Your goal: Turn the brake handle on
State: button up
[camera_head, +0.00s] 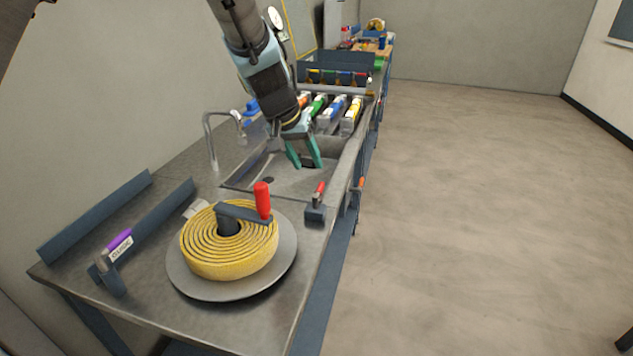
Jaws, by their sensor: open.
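A small red-handled lever (319,193) stands on a dark block at the right edge of the bench; it looks like the brake handle. Its red grip points up and is slightly tilted. My gripper (307,164) points down with its green fingers apart and nothing between them. It hangs over the sink area, behind the lever and apart from it. A turntable (283,265) with a coiled yellow hose (220,263) stands in front of the lever. A larger red crank grip (263,201) rises upright from the arm on the coil's hub.
A purple-handled lever (118,242) with a label stands at the front left. A curved tap (208,135) rises beside the sink (245,182). Several coloured items lie behind my gripper, with a rack (335,68) beyond. The floor (470,200) to the right is clear.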

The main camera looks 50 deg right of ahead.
aim_at(319, 188)
jog(key=p+x, duration=0.2)
jog(key=x, duration=0.7)
jog(key=shift+f, duration=0.15)
grip_shut()
dwell(1.1)
